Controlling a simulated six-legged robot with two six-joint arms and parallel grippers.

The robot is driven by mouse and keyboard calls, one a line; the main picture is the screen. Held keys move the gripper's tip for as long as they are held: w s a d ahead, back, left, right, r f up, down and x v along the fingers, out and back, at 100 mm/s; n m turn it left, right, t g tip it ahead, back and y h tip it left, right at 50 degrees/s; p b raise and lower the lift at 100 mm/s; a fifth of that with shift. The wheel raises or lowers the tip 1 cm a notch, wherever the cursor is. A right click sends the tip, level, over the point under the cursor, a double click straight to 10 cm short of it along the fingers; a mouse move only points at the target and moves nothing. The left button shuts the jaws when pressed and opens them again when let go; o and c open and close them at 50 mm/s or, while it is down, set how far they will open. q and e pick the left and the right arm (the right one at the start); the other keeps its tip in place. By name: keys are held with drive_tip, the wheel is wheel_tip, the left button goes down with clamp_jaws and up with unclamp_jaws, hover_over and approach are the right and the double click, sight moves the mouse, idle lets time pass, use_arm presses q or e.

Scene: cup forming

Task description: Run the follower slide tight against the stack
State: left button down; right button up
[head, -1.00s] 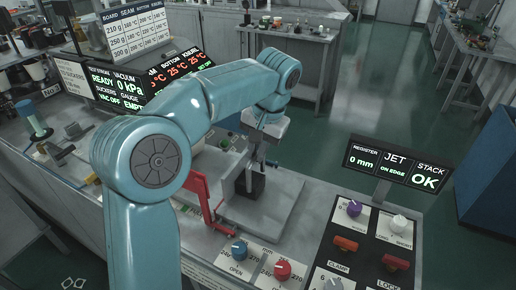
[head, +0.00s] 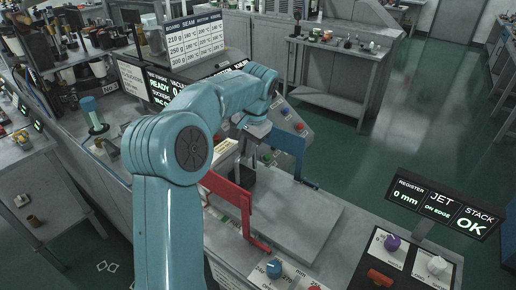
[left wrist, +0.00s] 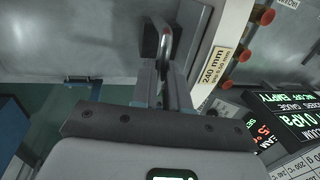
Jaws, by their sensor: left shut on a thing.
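My left gripper (head: 246,165) reaches down over the grey metal bed (head: 300,215), between a red bracket (head: 236,205) and a blue bracket (head: 286,150). In the left wrist view its fingers (left wrist: 166,85) are shut on a bent metal handle (left wrist: 160,40). I take this handle to be the follower slide's; the slide's body cannot be made out clearly. The stack is not clearly visible, and I cannot tell whether the slide touches it. A "STACK OK" panel (head: 473,221) stands at the right. My right gripper is not in view.
A control panel with a purple knob (head: 392,242) and a white knob (head: 437,265) lies at the lower right. A "240 mm" label (left wrist: 213,66) is beside the handle in the wrist view. Readout screens (head: 160,88) stand behind my arm. The bed's right part is bare.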

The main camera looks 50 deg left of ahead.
use_arm(q)
drive_tip(key=shift+s+a+r, duration=0.15)
drive_tip(key=shift+a+r, duration=0.05)
drive_tip(key=shift+a, duration=0.25)
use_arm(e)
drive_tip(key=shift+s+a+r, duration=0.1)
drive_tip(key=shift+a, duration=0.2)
use_arm(q)
drive_tip(key=c, duration=1.2)
unclamp_jaws()
drive_tip(key=shift+c, duration=0.2)
drive_tip(key=shift+o, duration=0.6)
drive_tip(key=shift+s, duration=0.1)
drive_tip(key=shift+d, duration=0.15)
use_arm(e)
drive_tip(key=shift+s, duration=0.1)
use_arm(q)
drive_tip(key=shift+w+r, duration=0.2)
drive_tip(key=shift+r, duration=0.1)
drive_tip(key=d+r+p, duration=0.3)
drive_tip(key=r, duration=1.2)
drive_tip(key=shift+w+r, duration=0.25)
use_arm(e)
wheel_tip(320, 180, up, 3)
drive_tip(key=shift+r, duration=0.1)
